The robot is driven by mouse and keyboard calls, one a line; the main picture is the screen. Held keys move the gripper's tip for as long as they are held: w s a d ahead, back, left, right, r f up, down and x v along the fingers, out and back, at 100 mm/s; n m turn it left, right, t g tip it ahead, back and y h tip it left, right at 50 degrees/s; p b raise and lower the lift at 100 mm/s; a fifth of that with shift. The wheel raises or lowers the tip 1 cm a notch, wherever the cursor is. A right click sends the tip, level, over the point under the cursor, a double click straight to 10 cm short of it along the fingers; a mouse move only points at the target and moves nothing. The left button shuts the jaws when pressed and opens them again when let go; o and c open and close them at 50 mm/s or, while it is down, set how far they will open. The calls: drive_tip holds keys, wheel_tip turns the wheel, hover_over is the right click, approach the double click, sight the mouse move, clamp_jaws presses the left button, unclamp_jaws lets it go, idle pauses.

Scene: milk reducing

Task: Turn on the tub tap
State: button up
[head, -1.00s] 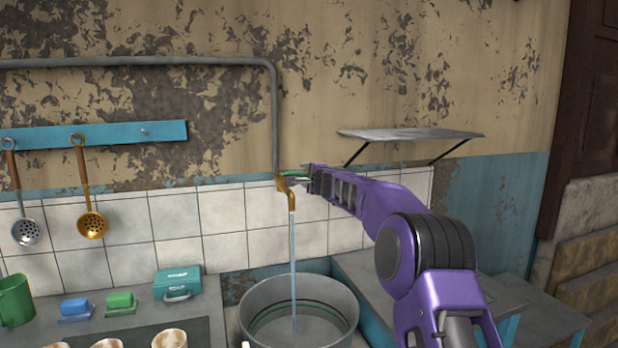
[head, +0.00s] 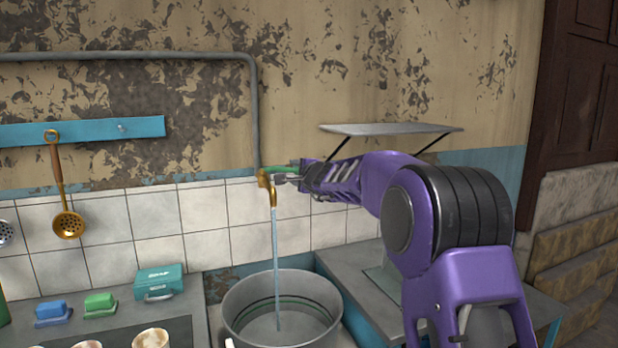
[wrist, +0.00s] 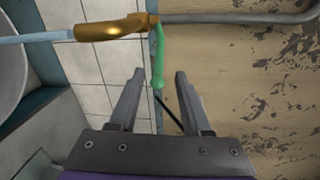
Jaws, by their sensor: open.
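The brass tap (head: 268,188) comes off the grey wall pipe, and a stream of water (head: 277,270) runs from its spout into the grey metal tub (head: 330,294). Its green handle (head: 284,169) points to the right in the head view. The tap also shows in the wrist view (wrist: 112,28), with the green handle (wrist: 158,62) reaching down between my fingers. My gripper (wrist: 158,85) is open, one finger on each side of the handle's end, with gaps visible on both sides. In the head view my gripper (head: 288,178) is at the handle, partly hiding it.
A grey shelf (head: 390,129) hangs on the wall above and behind my arm. A teal soap box (head: 159,283), a blue dish (head: 53,313) and a green dish (head: 100,305) stand on the left counter.

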drive_tip(key=v, duration=1)
